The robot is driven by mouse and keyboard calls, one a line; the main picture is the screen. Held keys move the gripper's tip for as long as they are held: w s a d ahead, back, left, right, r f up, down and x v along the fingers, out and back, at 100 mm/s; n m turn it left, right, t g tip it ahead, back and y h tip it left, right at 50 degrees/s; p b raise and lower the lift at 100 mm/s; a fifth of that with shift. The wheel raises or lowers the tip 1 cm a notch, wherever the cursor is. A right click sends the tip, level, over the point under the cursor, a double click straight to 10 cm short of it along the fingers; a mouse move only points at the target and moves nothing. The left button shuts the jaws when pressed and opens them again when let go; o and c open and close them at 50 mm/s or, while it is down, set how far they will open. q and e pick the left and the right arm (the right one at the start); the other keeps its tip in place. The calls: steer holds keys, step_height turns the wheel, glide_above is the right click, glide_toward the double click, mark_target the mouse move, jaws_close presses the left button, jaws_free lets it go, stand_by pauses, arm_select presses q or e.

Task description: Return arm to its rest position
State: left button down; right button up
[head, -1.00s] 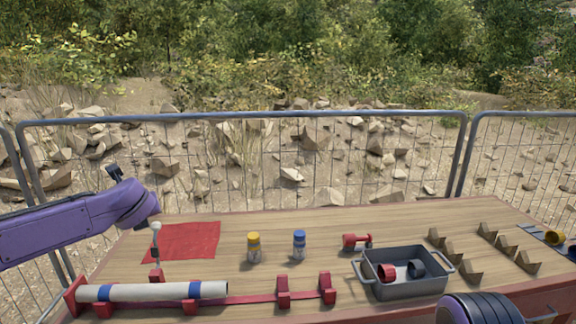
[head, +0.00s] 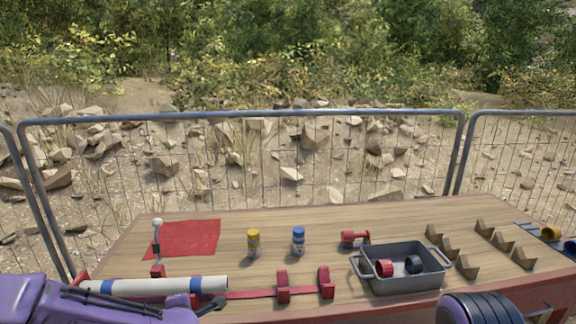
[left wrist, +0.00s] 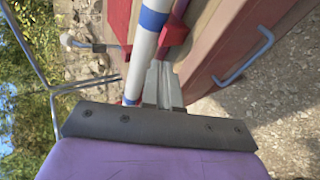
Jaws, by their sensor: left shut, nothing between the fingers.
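My left arm, purple, is at the bottom left of the head view, low in front of the table's near edge. In the left wrist view my left gripper (left wrist: 163,85) is shut and empty. Its grey fingers appear beside a white tube with blue bands (left wrist: 147,42); I cannot tell whether they touch it. In the head view this tube (head: 135,287) lies on a red rack (head: 250,295) at the table's front left. A purple and black part of my right arm shows at the bottom right, but its gripper is out of view.
On the wooden table (head: 330,220) are a red mat (head: 184,240), a yellow-capped bottle (head: 253,243), a blue-capped bottle (head: 298,241), a red spool (head: 354,238) and a grey bin (head: 406,284) holding two rings. Several brown holders stand right. A wire fence (head: 250,115) runs behind.

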arm_select(q)
steer(key=s+f+m+g+h, duration=0.25)
steer(key=s+f+m, duration=0.75)
steer(key=s+f, duration=0.75)
steer(key=s+a+f+m+g+y, duration=0.1)
steer(key=s+a+f+m+g, duration=0.1)
steer(key=s, duration=0.7)
steer(key=s+a+f+m+g+b, duration=0.1)
steer(key=s+a+f+m+g, duration=0.1)
steer(key=s, duration=0.8)
step_height(320, 180, down, 2)
steer(key=shift+s+f+m+g+y, duration=0.15)
steer(key=shift+m+g+y, duration=0.2)
steer(key=shift+m, duration=0.35)
